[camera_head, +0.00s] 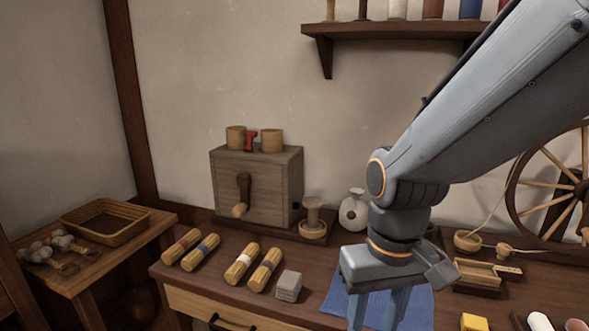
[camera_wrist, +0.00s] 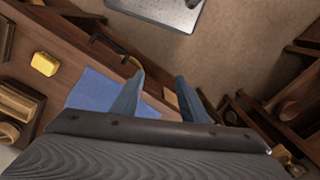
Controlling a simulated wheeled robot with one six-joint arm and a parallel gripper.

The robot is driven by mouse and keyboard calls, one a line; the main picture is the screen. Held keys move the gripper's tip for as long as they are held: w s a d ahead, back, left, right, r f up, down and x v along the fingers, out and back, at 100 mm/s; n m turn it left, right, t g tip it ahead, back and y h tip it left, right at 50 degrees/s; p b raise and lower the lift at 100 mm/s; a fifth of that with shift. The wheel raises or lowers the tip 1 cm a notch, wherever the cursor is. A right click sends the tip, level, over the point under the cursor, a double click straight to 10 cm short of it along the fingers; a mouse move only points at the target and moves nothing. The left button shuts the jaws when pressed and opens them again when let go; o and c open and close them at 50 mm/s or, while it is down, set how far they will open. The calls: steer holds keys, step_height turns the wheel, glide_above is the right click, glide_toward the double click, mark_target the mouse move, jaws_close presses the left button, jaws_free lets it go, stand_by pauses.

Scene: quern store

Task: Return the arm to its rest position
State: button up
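My arm reaches in from the upper right in the head view, and my gripper (camera_head: 377,318) points down over the blue mat (camera_head: 415,308) on the worktable. In the wrist view my gripper (camera_wrist: 160,92) has its two fingers well apart with nothing between them. Beyond the fingers, that view shows the table's front edge and the floor. The blue mat (camera_wrist: 92,92) lies beside the left finger there. The fingertips are cut off at the bottom of the head view.
A wooden box with a crank (camera_head: 255,185), straw bundles (camera_head: 240,267), a grey block (camera_head: 289,285) and a white jug (camera_head: 353,210) stand left of my arm. A yellow block (camera_head: 473,322), wooden tray (camera_head: 485,275) and spinning wheel (camera_head: 560,195) are right. A wall shelf (camera_head: 400,30) is above.

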steer(key=d+r+m+p, duration=0.2)
steer(key=d+r+p, duration=0.5)
steer(key=p, duration=0.5)
steer(key=shift+s, duration=0.3)
